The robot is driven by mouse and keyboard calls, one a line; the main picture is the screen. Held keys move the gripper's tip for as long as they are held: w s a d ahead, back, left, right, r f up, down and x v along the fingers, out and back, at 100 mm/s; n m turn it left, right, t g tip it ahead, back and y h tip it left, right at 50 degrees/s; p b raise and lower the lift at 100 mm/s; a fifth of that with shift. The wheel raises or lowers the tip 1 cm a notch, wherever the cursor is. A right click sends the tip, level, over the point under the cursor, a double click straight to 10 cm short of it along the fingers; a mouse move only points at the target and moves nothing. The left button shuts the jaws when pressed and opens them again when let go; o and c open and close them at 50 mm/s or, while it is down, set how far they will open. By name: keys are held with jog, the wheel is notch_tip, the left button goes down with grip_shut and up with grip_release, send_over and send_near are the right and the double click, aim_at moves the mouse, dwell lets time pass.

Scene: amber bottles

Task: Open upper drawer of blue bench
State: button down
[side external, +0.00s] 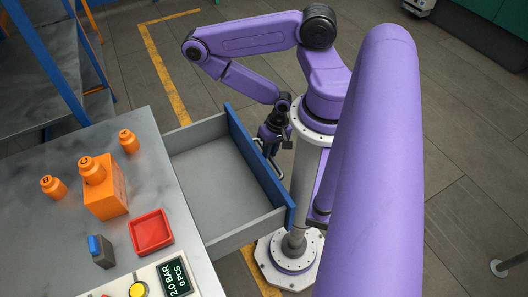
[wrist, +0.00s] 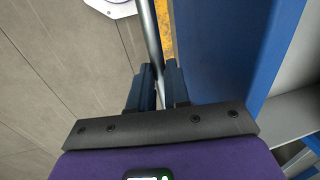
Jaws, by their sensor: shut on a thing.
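The upper drawer (side external: 222,180) of the bench is pulled far out, with its grey inside bare and empty. Its blue front panel (side external: 262,168) faces my arm, and it also fills the right of the wrist view (wrist: 230,45). My gripper (side external: 270,141) is at the outer side of this panel, pointing down. In the wrist view, the two dark blue fingers (wrist: 158,88) are shut on the silver bar handle (wrist: 150,35), which runs between them. The handle's grip point is partly hidden by the fingers. Anything below the drawer is hidden in the side view.
The bench top (side external: 160,190) carries an orange block (side external: 107,195), several orange bottles (side external: 53,187), a red tray (side external: 151,232), a small grey-blue item (side external: 101,251) and a control panel with a display (side external: 176,279). A blue-framed shelf (side external: 65,60) stands behind. Floor around my base is mostly clear.

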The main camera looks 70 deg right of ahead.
dwell(0.3)
jog(key=c, duration=1.1)
grip_release()
jog(key=shift+w, duration=0.1)
jog(key=w+a, duration=1.8)
jog(key=a, duration=0.1)
jog(key=shift+w, duration=0.35)
jog(key=s+d+r+n, duration=0.1)
jog(key=r, duration=0.9)
jog(key=s+d+r+n, duration=0.1)
jog(key=s+r+n, duration=0.1)
jog(key=r, duration=0.8)
jog(key=shift+s, duration=0.25)
